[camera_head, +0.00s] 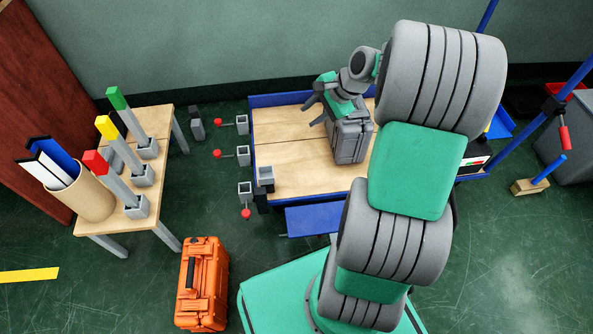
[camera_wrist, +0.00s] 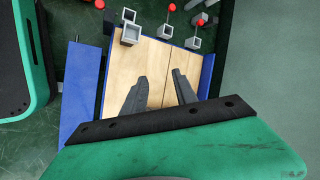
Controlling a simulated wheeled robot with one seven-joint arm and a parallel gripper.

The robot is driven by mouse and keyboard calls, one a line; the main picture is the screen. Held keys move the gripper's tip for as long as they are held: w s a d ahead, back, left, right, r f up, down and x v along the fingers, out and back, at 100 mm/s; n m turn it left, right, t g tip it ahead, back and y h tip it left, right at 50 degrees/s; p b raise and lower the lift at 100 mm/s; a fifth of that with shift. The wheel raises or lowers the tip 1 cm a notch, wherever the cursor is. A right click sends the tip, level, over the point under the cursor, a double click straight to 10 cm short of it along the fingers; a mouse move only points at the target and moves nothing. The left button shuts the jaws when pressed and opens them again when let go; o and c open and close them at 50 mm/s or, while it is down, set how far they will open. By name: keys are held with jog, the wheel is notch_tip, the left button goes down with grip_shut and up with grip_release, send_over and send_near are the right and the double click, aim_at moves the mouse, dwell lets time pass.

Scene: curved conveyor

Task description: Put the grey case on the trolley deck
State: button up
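The grey case (camera_head: 350,143) stands upright on the wooden trolley deck (camera_head: 285,148), towards its right part in the head view. My gripper (camera_head: 311,111) is above the deck at the case's upper left, with its fingers pointing left, away from the case. In the wrist view my gripper (camera_wrist: 160,76) has its two dark fingers apart, with only bare deck (camera_wrist: 165,58) between them. The case does not show in the wrist view. My arm hides the deck's right part in the head view.
Red-knobbed fittings (camera_head: 241,153) line the deck's left side. A blue panel (camera_head: 310,219) is at its front.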

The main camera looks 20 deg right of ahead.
jog(key=s+a+r+n+g+h, duration=0.1)
jog(key=s+a+n+h, duration=0.1)
jog(key=s+a+n, duration=0.5)
jog(key=s+a+r+n+g+h, duration=0.1)
jog(key=s+a+n, duration=0.5)
jog(key=s, duration=0.6)
jog(key=shift+s+a+r+n+g+h, duration=0.25)
jog(key=shift+a+r+n+g+h, duration=0.25)
jog(key=shift+n, duration=0.6)
jog(key=shift+s+d, duration=0.1)
jog(key=shift+d, duration=0.1)
